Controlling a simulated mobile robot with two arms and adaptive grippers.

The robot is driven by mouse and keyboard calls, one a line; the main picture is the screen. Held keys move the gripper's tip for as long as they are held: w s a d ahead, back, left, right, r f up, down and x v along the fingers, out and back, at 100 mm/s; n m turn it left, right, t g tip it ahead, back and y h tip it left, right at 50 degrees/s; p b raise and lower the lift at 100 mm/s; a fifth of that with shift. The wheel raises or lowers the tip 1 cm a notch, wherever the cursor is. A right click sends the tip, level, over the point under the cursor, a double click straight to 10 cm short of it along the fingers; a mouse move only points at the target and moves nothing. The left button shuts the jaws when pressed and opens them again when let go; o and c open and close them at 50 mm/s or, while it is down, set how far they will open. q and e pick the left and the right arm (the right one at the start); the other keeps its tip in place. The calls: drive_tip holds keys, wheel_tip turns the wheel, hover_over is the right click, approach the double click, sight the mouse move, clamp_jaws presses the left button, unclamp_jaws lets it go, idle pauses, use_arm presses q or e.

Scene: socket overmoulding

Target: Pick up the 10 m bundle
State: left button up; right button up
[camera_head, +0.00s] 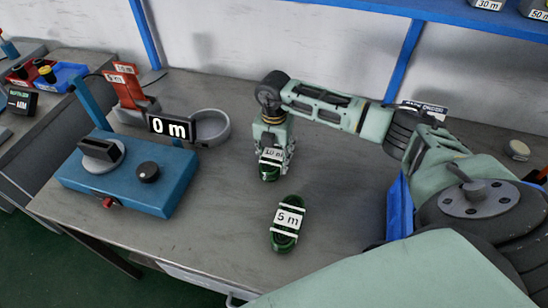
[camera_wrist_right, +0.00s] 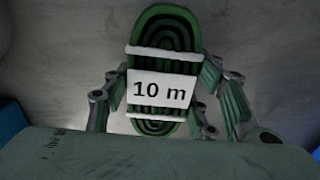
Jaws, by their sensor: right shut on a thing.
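The 10 m bundle (camera_head: 270,165) is a green coiled cable with white bands and a white label. My right gripper (camera_head: 272,152) is above the table and shut on it. In the right wrist view the bundle (camera_wrist_right: 163,60) lies between the two fingers of the right gripper (camera_wrist_right: 165,95), its "10 m" label facing the camera. I cannot tell whether the bundle touches the table. The 5 m bundle (camera_head: 287,222), also green with a white label, lies apart on the table, nearer the front. My left gripper does not show.
A blue device (camera_head: 120,185) with a "0 m" display (camera_head: 172,128) stands on the left of the grey table (camera_head: 215,245). A grey round dish (camera_head: 210,127) is behind the display. A blue bin (camera_head: 400,208) sits at the right, partly behind my arm.

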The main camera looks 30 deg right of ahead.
drive_tip(key=c, duration=0.6)
drive_tip(key=shift+r, duration=0.15)
